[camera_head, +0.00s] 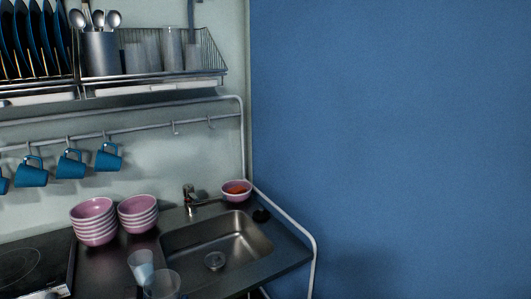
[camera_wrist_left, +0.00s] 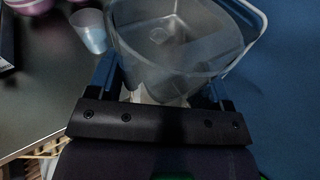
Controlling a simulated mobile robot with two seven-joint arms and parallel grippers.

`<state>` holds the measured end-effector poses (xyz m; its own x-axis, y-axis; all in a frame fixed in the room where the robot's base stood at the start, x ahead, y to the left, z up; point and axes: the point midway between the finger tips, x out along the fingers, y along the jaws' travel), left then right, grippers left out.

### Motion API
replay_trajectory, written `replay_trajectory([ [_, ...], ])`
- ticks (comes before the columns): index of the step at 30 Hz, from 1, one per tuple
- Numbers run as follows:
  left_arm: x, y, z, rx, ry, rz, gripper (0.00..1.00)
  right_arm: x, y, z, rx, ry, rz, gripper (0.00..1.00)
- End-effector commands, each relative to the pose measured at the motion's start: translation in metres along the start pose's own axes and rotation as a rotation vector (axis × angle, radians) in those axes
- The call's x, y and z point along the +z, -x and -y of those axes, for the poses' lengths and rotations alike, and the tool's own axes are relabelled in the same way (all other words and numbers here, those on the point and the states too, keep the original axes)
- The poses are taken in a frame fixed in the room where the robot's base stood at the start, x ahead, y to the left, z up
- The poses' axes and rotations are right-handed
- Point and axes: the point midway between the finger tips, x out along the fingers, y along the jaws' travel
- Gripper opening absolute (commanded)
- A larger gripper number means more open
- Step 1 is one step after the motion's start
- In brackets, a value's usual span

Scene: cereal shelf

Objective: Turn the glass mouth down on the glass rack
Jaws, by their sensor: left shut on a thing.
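My left gripper (camera_wrist_left: 160,78) is shut on a clear glass (camera_wrist_left: 165,48), with a finger on either side of it. The glass also shows at the bottom of the head view (camera_head: 162,284), near the front of the counter, its wide rim facing up. My left gripper is out of the head view. A second, bluish glass (camera_head: 141,268) stands just behind and left of it; it also shows in the wrist view (camera_wrist_left: 92,32). The wire rack (camera_head: 150,76) on the wall holds several glasses (camera_head: 142,54). My right gripper is not in view.
A sink (camera_head: 225,243) with a faucet (camera_head: 188,198) lies right of the glasses. Stacked pink bowls (camera_head: 94,222) stand behind them. Blue mugs (camera_head: 70,164) hang on a rail below the rack. A utensil holder (camera_head: 101,52) and plates (camera_head: 35,40) fill the rack's left.

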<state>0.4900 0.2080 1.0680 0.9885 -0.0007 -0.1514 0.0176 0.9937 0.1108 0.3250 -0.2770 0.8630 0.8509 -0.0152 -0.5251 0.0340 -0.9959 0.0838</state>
Motion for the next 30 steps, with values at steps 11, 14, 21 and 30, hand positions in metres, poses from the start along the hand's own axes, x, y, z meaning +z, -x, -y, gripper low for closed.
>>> replay_trajectory([
  [11,0.0018,-0.001,-0.0006,-0.001,-0.509,0.0,0.5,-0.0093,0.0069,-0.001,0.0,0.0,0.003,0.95],
  [14,0.0013,-0.0007,-0.0002,-0.001,-0.618,-0.003,0.5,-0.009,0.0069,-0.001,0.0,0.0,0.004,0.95],
  [21,0.0007,-0.0003,-0.0002,0.001,-0.677,-0.006,0.5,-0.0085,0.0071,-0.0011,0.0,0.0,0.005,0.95],
  [30,0.0018,-0.0009,-0.0003,0.0,-0.839,-0.003,0.5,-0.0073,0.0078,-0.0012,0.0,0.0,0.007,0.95],
])
